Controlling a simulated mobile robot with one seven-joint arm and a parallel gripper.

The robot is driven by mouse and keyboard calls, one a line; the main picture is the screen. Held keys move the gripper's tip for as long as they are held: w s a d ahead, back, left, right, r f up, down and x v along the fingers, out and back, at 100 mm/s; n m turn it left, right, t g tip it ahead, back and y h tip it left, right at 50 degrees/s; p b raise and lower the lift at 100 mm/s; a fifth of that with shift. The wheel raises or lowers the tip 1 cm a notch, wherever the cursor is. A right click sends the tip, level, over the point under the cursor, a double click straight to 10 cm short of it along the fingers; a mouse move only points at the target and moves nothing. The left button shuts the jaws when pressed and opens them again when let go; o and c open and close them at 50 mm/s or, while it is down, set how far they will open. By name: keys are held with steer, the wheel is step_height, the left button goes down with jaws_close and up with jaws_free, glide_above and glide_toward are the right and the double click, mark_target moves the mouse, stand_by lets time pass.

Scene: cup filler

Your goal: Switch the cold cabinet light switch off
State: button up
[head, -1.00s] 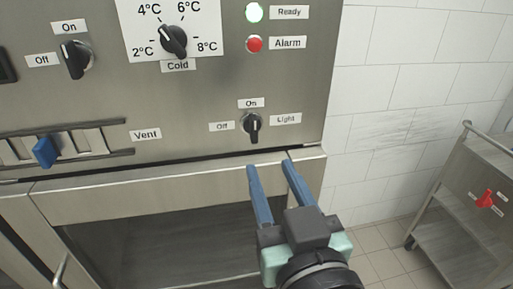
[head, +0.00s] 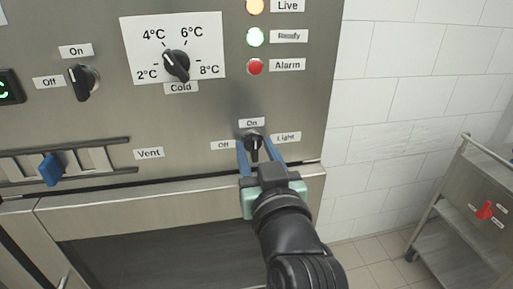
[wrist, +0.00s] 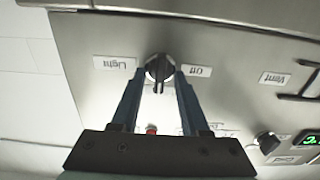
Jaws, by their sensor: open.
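The light switch (head: 254,142) is a small black rotary knob on the steel cabinet front, with an "On" label above it, "Off" to its left and "Light" to its right. Its pointer looks upright, toward "On", in the head view. My gripper (head: 258,150) is open, with its blue fingers on either side of the knob. In the wrist view the knob (wrist: 160,69) sits between the two fingertips (wrist: 158,74), with narrow gaps; I cannot tell if either finger touches it.
Above are the cold dial (head: 176,65), another On/Off knob (head: 83,82) and several indicator lamps. A vent slider with a blue handle (head: 51,169) is at left. A steel ledge (head: 110,205) runs below. A trolley (head: 465,215) stands right, by the tiled wall.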

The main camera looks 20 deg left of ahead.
jaws_close()
steer(key=shift+f+n+b, duration=0.1)
steer(key=shift+n+b, duration=0.2)
steer(key=shift+b, duration=0.2)
steer(key=n+b, duration=0.2)
steer(key=b, duration=0.1)
steer(key=shift+f+n, duration=0.15)
steer(key=shift+n, duration=0.25)
steer(key=n+b, duration=0.5)
steer(key=b, duration=0.1)
steer(key=shift+s+a+n, duration=0.1)
steer(key=shift+n, duration=0.2)
steer(key=n+b, duration=0.3)
steer(key=n, duration=0.1)
steer(key=shift+f+b, duration=0.1)
steer(key=shift+b, duration=0.3)
steer(key=shift+a+n+b, duration=0.1)
steer(key=shift+n+b, duration=1.5)
steer(key=shift+n, duration=0.8)
